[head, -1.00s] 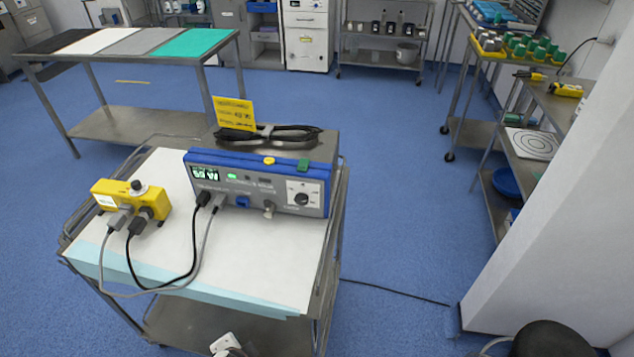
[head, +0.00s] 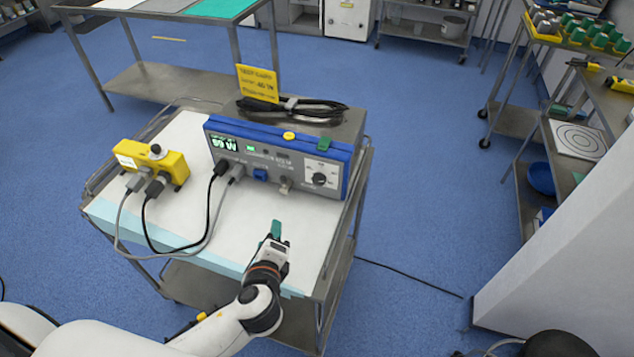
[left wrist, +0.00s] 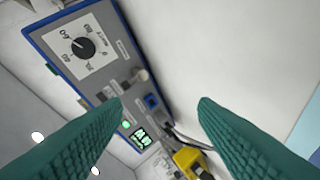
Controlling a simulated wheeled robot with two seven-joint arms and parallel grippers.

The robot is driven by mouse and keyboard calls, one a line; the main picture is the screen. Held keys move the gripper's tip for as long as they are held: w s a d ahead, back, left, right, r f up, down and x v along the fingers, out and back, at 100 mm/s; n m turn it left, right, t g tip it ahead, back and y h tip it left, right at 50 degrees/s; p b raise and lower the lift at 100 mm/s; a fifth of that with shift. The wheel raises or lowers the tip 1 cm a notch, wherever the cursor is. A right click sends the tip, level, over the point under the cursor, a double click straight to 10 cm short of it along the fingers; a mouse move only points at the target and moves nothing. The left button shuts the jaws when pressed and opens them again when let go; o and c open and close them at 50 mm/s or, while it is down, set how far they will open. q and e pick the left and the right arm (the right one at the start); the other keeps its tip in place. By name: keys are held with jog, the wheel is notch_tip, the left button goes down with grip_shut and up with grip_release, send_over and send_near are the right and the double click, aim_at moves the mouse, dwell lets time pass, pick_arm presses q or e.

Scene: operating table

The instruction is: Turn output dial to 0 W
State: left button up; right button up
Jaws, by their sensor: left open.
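The output dial (head: 319,179) is a black round knob on a white scale plate at the right of the blue-framed generator's front (head: 285,170). In the left wrist view the dial (left wrist: 83,47) shows at upper left with numbers around it, its pointer hard to read. A lit green display (head: 224,143) sits at the front's left and appears to read 60 W. My left gripper (head: 276,230), with green ribbed fingers, is open and empty above the cart, in front of and below the dial. In the left wrist view the fingers (left wrist: 160,101) are wide apart, touching nothing. My right gripper is not in view.
A yellow box (head: 152,165) with plugged-in cables stands left of the generator. Its cables loop over the white cart top (head: 185,215). A yellow card (head: 257,83) and a coiled black cable (head: 292,108) are on the generator. The cart top before the dial is clear.

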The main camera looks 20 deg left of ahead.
aim_at(318, 182)
pick_arm(q)
jog(key=w+m+t, duration=0.1)
jog(key=m, duration=0.1)
jog(key=w+d+r+m+t+h, duration=0.1)
jog(key=m, duration=0.2)
jog(key=w+d+m+t, duration=0.1)
jog(key=m, duration=0.2)
jog(key=shift+w+d+r+h, duration=0.15)
jog(key=shift+w+r+h, duration=0.15)
jog(key=shift+h, duration=0.1)
jog(key=w+d+m+h, duration=0.1)
jog(key=w+m, duration=0.2)
jog(key=w, duration=0.1)
jog(key=w+d+m+t+h, duration=0.1)
jog(key=w+m, duration=0.2)
jog(key=w, duration=0.1)
jog(key=w+d+m+t+h+p, duration=0.1)
jog(key=w+m, duration=0.2)
jog(key=shift+w, duration=0.4)
jog(key=shift+w+d, duration=0.1)
jog(key=shift+w, duration=0.7)
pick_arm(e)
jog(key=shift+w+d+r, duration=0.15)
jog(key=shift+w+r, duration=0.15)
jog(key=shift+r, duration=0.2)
pick_arm(q)
jog(key=shift+c, duration=0.2)
jog(key=c, duration=0.9)
jog(key=shift+c, duration=0.2)
